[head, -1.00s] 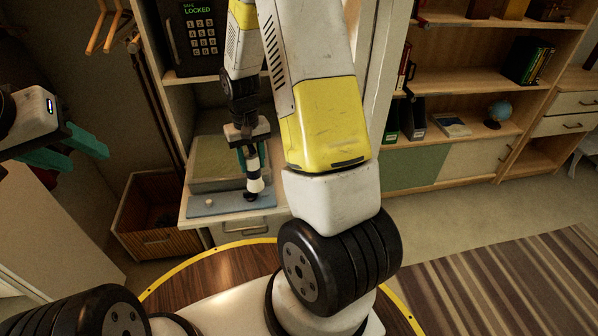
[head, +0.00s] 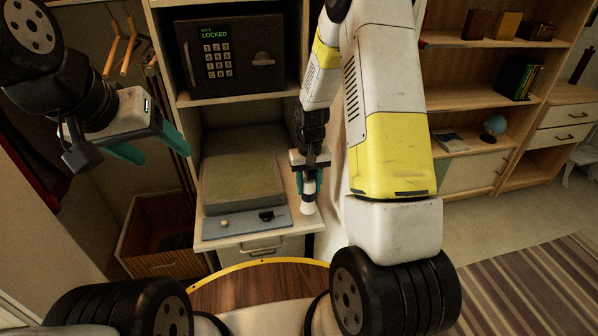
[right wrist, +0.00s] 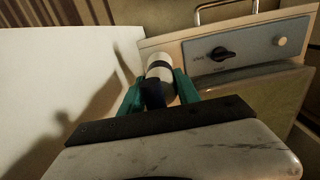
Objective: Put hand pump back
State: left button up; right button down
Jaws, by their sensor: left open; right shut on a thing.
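The hand pump is a white and black cylinder (head: 308,207), also seen in the right wrist view (right wrist: 159,68). My right gripper (head: 307,186) is shut on it, with teal fingers on either side. The pump hangs at the right front edge of the shelf, to the right of a blue-grey panel (head: 232,229). The panel carries a black knob-like fitting (head: 266,215) and a small pale knob (head: 224,223); both also show in the right wrist view. My left gripper (head: 150,146) is open and empty at the left, away from the shelf.
A grey-green topped box (head: 242,181) stands behind the panel. A black safe (head: 232,57) reading LOCKED is on the shelf above. A drawer with a handle (head: 262,250) is below. A wooden crate (head: 158,240) stands left on the floor. A pale upright board borders the shelf at right.

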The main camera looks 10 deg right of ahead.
jog(key=w, duration=0.3)
jog(key=shift+w+d+f, duration=0.1)
jog(key=shift+d+f, duration=0.1)
jog(key=shift+f, duration=1.65)
jog(key=shift+f, duration=0.2)
jog(key=c, duration=0.9)
grip_release()
jog(key=shift+o, duration=0.2)
jog(key=shift+r, duration=0.1)
